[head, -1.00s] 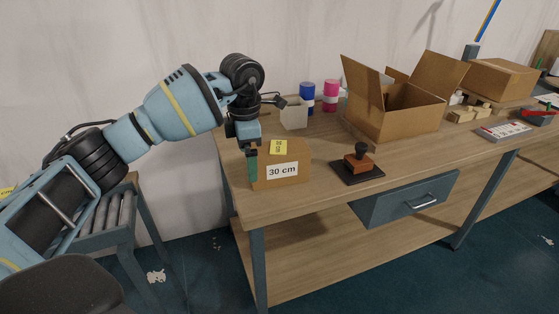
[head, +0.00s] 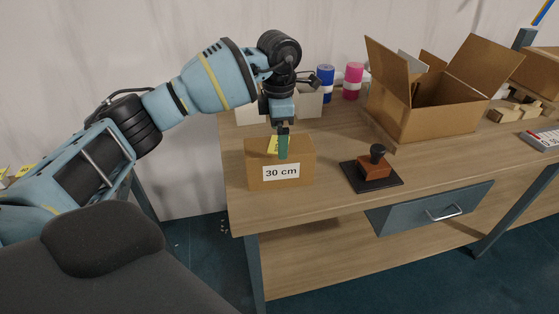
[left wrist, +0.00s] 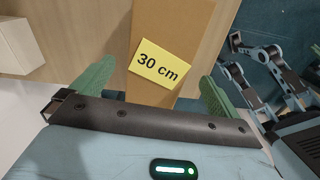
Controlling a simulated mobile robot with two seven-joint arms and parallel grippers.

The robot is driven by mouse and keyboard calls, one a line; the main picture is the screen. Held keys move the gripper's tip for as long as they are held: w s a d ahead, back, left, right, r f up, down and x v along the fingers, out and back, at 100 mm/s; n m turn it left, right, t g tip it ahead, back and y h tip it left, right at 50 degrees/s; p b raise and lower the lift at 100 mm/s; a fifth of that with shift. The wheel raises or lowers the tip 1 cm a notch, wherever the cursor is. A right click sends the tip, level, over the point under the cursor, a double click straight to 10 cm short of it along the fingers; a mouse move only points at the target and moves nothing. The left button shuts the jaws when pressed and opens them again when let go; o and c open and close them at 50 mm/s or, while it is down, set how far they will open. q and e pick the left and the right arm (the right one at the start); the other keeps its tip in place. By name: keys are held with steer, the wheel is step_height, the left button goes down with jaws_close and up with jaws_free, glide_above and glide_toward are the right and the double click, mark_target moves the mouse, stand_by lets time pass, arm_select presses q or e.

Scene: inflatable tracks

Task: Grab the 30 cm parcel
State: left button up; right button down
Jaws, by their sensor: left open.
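The 30 cm parcel (head: 254,175) is a brown cardboard box near the left front corner of the workbench. It has a white "30 cm" label on its front and a yellow label on top. My left gripper (head: 283,150) points down over the parcel's top, its green finger in front of part of the yellow label. In the left wrist view the open gripper (left wrist: 158,90) has one green finger on each side of the parcel (left wrist: 180,25), with the yellow "30 cm" label between them. I cannot tell whether the fingers touch it. My right gripper is out of view.
A stamp (head: 375,165) on a dark pad sits right of the parcel. A large open carton (head: 425,115) stands behind it. A pale box (head: 308,104) and blue (head: 325,78) and pink (head: 353,82) rolls stand at the back. Bare bench lies between parcel and stamp.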

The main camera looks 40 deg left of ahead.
mark_target(279, 162)
arm_select(q)
steer(key=shift+w+f, duration=0.1)
steer(key=shift+f, duration=0.95)
step_height(279, 162, down, 3)
steer(key=shift+f, duration=0.65)
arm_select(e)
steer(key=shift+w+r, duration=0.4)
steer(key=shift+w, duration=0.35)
arm_select(q)
steer(key=c, duration=0.4)
steer(key=shift+r, duration=0.1)
steer(key=c, duration=1.1)
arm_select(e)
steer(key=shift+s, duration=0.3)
arm_select(q)
steer(key=shift+r, duration=0.1)
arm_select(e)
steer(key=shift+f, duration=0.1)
